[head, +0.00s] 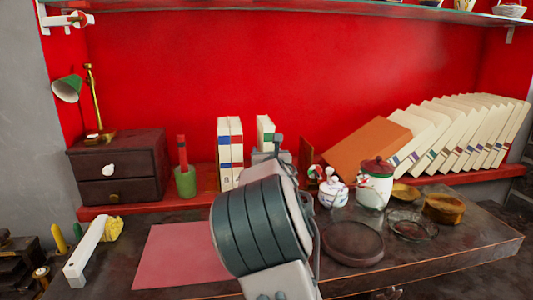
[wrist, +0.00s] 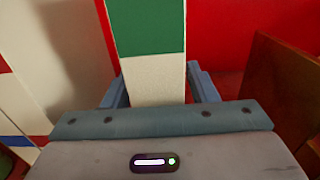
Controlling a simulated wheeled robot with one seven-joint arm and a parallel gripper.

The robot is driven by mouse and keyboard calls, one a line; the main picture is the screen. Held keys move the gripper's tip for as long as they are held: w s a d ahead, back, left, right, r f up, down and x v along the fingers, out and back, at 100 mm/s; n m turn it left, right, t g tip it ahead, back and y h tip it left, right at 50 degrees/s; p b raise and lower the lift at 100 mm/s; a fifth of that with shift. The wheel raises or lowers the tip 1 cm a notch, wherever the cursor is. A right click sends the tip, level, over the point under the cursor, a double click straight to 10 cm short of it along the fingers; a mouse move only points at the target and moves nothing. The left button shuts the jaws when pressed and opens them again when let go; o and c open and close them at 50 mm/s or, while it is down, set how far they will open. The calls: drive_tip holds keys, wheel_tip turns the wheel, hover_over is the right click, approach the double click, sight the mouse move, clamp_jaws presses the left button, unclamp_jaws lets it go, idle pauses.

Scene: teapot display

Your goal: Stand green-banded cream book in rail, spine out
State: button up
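The green-banded cream book (head: 264,133) stands about upright at the back, against the red wall, with its banded face towards me. In the wrist view the green band (wrist: 148,28) is above the cream lower part (wrist: 155,80). My gripper (wrist: 160,80) has one finger along each side of the book, and both appear to touch it. In the head view my gripper (head: 270,153) is largely hidden behind my own wrist. The book's foot is hidden, so I cannot tell whether it rests on the rail.
Two upright cream books (head: 230,150) stand left of it, with a gap. A brown wooden upright (head: 306,152) is close on the right. An orange book (head: 367,145) and several cream books lean further right. A lidded jar (head: 375,187) and dishes stand in front.

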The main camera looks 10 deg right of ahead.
drive_tip(key=shift+r, duration=0.1)
drive_tip(key=s, duration=1.2)
drive_tip(key=shift+p, duration=0.3)
